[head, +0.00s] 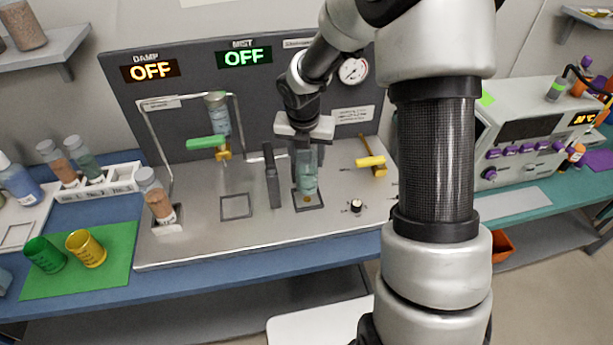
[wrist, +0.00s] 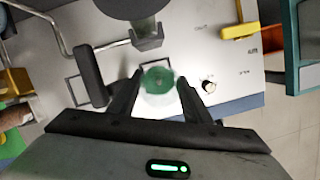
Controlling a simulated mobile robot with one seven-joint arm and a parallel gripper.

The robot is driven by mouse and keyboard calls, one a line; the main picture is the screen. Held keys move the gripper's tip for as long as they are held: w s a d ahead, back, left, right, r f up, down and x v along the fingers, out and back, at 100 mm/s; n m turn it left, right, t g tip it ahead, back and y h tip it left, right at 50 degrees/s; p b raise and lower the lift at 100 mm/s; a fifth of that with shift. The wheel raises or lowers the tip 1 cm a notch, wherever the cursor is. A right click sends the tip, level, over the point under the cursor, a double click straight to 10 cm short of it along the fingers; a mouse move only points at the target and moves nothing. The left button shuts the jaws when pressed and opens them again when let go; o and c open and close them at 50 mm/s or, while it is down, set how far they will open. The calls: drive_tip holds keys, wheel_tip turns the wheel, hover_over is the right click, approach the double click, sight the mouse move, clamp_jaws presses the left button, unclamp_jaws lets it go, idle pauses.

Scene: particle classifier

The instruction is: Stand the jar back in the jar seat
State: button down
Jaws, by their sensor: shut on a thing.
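My gripper (head: 306,148) points down over the apparatus deck and is shut on a translucent teal jar (head: 307,177). The jar looks upright, with its base at or just above a dark-edged square seat (head: 320,205) on the deck; I cannot tell if it touches. In the wrist view the jar's round green top (wrist: 158,80) shows between the two fingers (wrist: 160,95), which hide its sides. A second dark square outline (head: 236,217) on the deck to the left is empty.
A dark upright post (head: 272,180) stands close left of the jar. A yellow-handled valve (head: 371,162) and a small knob (head: 356,206) are to its right. A hanging vessel with a green handle (head: 205,142) and a jar of brown grains (head: 157,198) stand left.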

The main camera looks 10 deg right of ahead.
drive_tip(key=shift+f+b, duration=0.3)
drive_tip(key=shift+f, duration=2.3)
drive_tip(key=shift+f, duration=0.15)
drive_tip(key=c, duration=0.9)
unclamp_jaws()
drive_tip(key=shift+c, duration=0.2)
